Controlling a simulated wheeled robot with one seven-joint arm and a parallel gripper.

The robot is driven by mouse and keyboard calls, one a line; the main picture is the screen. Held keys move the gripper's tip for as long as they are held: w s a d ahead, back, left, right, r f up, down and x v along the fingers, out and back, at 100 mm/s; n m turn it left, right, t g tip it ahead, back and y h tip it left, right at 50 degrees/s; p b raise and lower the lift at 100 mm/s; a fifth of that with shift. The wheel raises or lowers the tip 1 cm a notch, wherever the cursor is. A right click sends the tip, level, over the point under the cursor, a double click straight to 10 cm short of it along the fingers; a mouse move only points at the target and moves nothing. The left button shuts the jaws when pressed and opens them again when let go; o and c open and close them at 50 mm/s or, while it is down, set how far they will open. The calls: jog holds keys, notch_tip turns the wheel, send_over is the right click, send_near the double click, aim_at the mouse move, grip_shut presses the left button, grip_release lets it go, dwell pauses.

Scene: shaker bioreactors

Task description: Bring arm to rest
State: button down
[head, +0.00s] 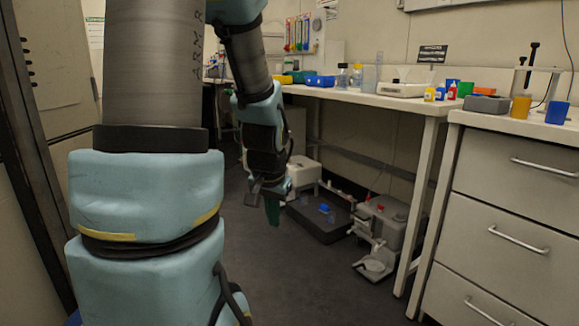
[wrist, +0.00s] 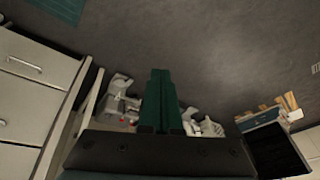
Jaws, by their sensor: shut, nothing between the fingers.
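My gripper (head: 272,211) hangs in the middle of the head view, pointing down above the dark floor. Its green fingers are together with nothing between them. In the wrist view my gripper (wrist: 161,74) shows as two green fingers side by side, pointing out over bare grey floor. My arm is bent, with its upper links filling the left of the head view. The gripper touches nothing that I can see.
A white bench (head: 436,106) with bottles and boxes runs along the right. A drawer cabinet (head: 512,190) stands at the front right. Under the bench are a dark shaker platform (head: 318,222) and a grey machine (head: 385,222). The floor (head: 310,285) in front is clear.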

jog(key=s+a+n+g, duration=0.2)
jog(key=s+a+n, duration=0.1)
jog(key=s, duration=0.4)
notch_tip(320, 180, up, 24)
jog(key=p, duration=2.4)
jog(key=shift+s+r+n+p, duration=0.25)
jog(key=shift+s+n+p, duration=0.05)
jog(key=shift+s+p, duration=0.1)
